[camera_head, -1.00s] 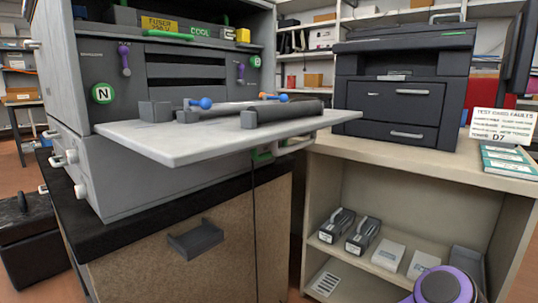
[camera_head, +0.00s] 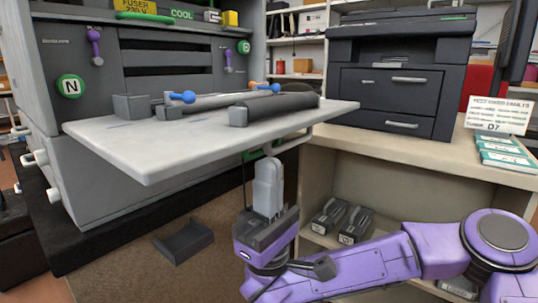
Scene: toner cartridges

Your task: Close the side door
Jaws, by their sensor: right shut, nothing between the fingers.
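The printer's side door (camera_head: 150,150) is a light grey panel folded down flat, sticking out level from the grey printer (camera_head: 55,100). A dark roller and parts with blue and orange knobs sit along its inner side. A pale handle bar (camera_head: 305,137) shows under the door's right end. My right gripper (camera_head: 268,170) points up just below the door's right part, near that handle. Its fingers are together with nothing seen between them. I cannot tell whether the fingertips touch the door. My left gripper is out of view.
A black printer (camera_head: 400,75) stands on the beige shelf unit (camera_head: 400,155) at right, with a sign (camera_head: 498,115) and teal booklets (camera_head: 503,150) beside it. Dark cartridges (camera_head: 340,220) lie on the lower shelf.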

